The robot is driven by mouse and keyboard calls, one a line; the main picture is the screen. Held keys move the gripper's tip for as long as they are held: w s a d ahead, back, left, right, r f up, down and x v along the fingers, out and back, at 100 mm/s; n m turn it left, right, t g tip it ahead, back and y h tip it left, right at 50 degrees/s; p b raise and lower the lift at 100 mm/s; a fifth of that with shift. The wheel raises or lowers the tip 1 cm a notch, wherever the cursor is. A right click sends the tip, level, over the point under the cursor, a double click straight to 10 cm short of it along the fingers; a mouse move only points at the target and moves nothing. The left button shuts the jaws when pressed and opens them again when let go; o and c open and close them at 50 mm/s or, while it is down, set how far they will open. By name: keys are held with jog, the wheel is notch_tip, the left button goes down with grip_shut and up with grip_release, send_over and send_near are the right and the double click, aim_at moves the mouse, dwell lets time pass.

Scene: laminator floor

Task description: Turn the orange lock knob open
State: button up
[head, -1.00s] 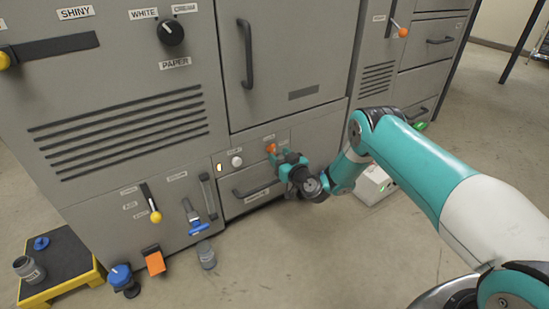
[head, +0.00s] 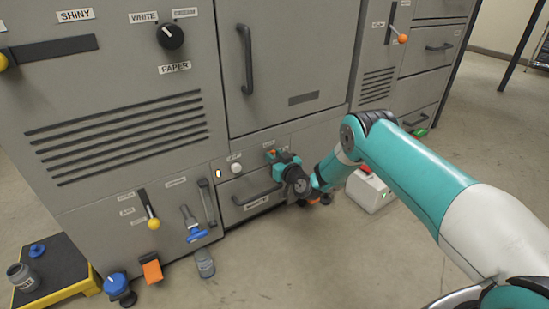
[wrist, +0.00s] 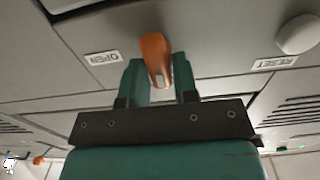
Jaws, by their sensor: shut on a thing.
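The orange lock knob (wrist: 154,52) is a narrow lever on the grey panel, tilted slightly in the wrist view. It lies between the two teal fingers of my gripper (wrist: 160,82), which is shut on it. An OPEN label (wrist: 103,57) is on the panel to the left of the knob in the wrist view.
A round white button (wrist: 297,35) with a RESET label (wrist: 274,63) is beside the knob. A drawer handle (head: 257,198) sits just below my gripper. A white box (head: 368,190) stands on the floor to the right. Open floor lies in front.

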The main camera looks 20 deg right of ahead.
jog(key=shift+m, duration=0.3)
jog(key=shift+d+f+m+b, duration=0.1)
jog(key=shift+f+m+b, duration=0.1)
jog(key=shift+m, duration=2.65)
jog(key=shift+d+f+m+b, duration=0.1)
jog(key=shift+d+f+m, duration=0.05)
jog(key=shift+m, duration=2.75)
jog(key=shift+d+f+m+b, duration=0.1)
jog(key=shift+f+m, duration=0.1)
jog(key=shift+m, duration=2.65)
jog(key=o, duration=0.8)
jog(key=shift+w, duration=0.1)
jog(key=shift+d, duration=0.1)
